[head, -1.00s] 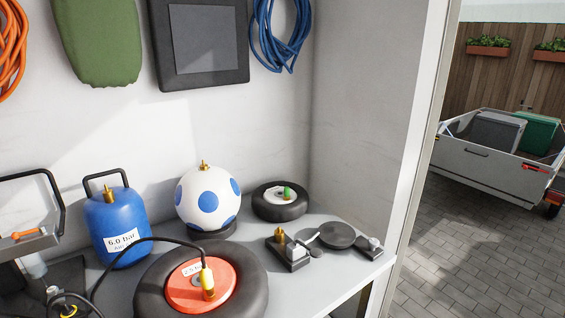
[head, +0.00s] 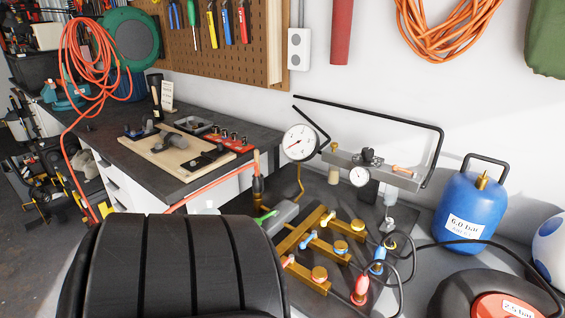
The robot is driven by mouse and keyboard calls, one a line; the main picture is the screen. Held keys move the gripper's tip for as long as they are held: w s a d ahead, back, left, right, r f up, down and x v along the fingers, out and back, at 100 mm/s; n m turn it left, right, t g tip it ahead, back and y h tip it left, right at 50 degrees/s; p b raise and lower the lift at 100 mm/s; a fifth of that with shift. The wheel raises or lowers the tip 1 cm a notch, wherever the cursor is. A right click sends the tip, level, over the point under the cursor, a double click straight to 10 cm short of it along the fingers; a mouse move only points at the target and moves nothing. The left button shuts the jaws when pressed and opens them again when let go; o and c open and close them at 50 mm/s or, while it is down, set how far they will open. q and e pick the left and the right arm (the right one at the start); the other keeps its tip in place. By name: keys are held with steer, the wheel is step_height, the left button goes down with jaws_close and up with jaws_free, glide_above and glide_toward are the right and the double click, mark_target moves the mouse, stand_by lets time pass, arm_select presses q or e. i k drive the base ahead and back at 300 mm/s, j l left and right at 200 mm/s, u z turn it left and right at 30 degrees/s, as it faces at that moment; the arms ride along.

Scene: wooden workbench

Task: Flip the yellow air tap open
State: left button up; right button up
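A brass air manifold (head: 310,248) lies on the grey bench right of centre, with several small taps and round brass knobs. Its levers include a green one (head: 265,217), a pale blue one (head: 308,239) and a pink one (head: 288,261). I cannot make out a clearly yellow lever among them. Black hoses with a red connector (head: 360,290) and a blue connector (head: 378,261) meet its right side. An orange lever (head: 403,170) sits on the grey gauge rail (head: 375,172) behind. Neither of my grippers is in view.
A large black ribbed, tyre-like shape (head: 170,270) fills the lower left foreground, close to the manifold. A dark workbench (head: 110,140) with a wooden board is behind left.

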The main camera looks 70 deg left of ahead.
mark_target(324, 222)
steer(key=u, duration=1.7)
steer(key=l+u, duration=0.15)
steer(key=u, duration=0.25)
steer(key=l+u, duration=0.2)
steer(key=u, duration=0.25)
